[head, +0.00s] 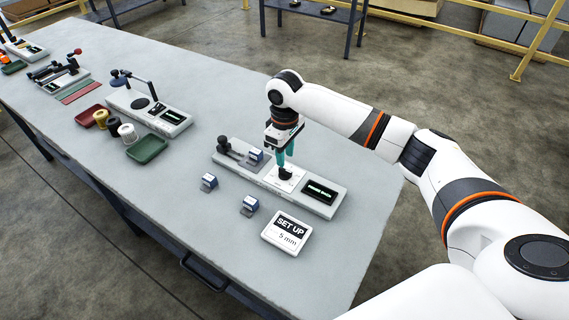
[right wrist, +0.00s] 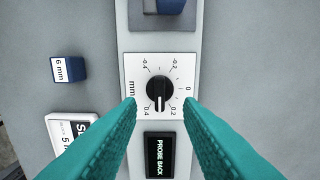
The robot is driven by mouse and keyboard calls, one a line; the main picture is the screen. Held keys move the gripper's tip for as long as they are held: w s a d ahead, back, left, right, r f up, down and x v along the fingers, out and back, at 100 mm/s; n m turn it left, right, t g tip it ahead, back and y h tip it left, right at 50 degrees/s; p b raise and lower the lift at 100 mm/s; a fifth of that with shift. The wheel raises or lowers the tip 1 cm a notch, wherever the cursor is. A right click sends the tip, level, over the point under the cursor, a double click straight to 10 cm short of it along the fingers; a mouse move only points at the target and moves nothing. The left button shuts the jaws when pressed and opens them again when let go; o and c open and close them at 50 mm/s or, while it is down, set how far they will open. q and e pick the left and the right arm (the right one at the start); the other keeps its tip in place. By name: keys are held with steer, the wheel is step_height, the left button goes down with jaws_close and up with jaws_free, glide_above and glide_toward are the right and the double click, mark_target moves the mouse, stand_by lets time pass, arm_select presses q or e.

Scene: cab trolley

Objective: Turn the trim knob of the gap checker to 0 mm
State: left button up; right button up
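The gap checker (head: 325,206) is a long light-grey base on the table. Its black trim knob (right wrist: 160,94) sits on a white dial plate (right wrist: 135,68) marked from -0.4 to 0.4 mm. In the right wrist view the knob's white line points straight down, between 0.2 and 0.4; the 0 mark is at the right. My right gripper (right wrist: 160,101) is open, with a teal finger on each side of the knob and visible gaps to it. It points down over the dial in the head view (head: 285,168). My left gripper is out of view.
A blue block (head: 255,155) is on the checker by the black probe (head: 226,146). Other devices stand farther left.

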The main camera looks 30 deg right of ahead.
mark_target(285, 170)
steer(key=shift+f+p, duration=0.3)
steer(key=shift+f, duration=2.4)
jaws_close()
